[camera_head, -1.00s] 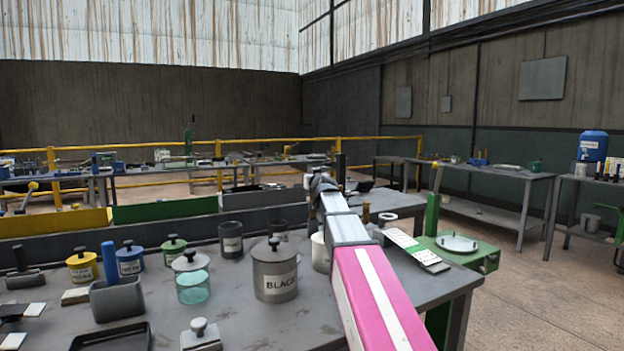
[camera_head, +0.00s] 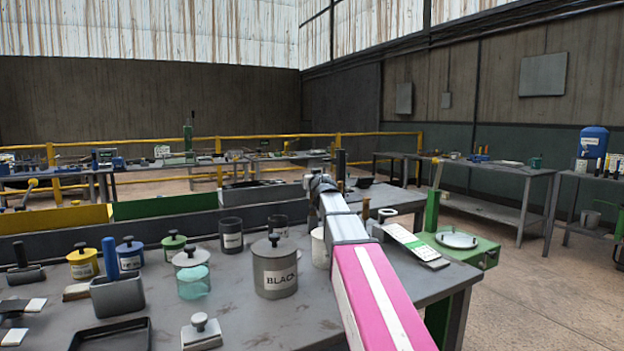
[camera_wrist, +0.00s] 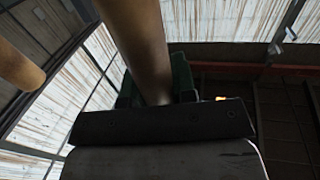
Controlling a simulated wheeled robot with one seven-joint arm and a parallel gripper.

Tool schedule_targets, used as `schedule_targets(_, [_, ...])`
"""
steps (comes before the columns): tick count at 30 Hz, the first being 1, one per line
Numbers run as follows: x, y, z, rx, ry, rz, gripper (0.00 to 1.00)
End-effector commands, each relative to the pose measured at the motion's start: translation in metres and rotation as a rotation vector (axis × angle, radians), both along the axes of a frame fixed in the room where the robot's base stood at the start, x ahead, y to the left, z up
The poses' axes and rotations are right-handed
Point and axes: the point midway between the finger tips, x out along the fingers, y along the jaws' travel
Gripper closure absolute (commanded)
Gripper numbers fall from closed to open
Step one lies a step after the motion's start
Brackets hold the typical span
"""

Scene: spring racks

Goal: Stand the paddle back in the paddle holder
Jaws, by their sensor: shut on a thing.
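In the wrist view my gripper (camera_wrist: 155,92) is shut on a thick brown wooden shaft, which I take to be the paddle (camera_wrist: 138,42); its far end runs out of the picture. In the head view my gripper (camera_head: 321,184) is at the end of my outstretched arm, above the far side of the grey bench. The paddle is not clearly visible there, and my arm hides part of the bench. A second wooden rod (camera_wrist: 16,66) stands apart at the left of the wrist view. I cannot tell which thing is the paddle holder.
The grey bench (camera_head: 300,325) carries a BLACK pot (camera_head: 274,270), several lidded pots, a grey box (camera_head: 118,295) with a blue handle in it, and a black tray (camera_head: 110,336). A white cup (camera_head: 319,248) stands close beside my arm. A green stand (camera_head: 475,252) is at right.

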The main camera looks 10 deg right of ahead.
Motion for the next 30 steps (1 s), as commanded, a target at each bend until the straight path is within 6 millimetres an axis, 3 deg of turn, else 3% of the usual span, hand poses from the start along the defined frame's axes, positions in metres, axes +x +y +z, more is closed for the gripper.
schedule_targets(30, [0.0, 0.0, -0.017, -0.001, -0.001, 0.0, 0.99])
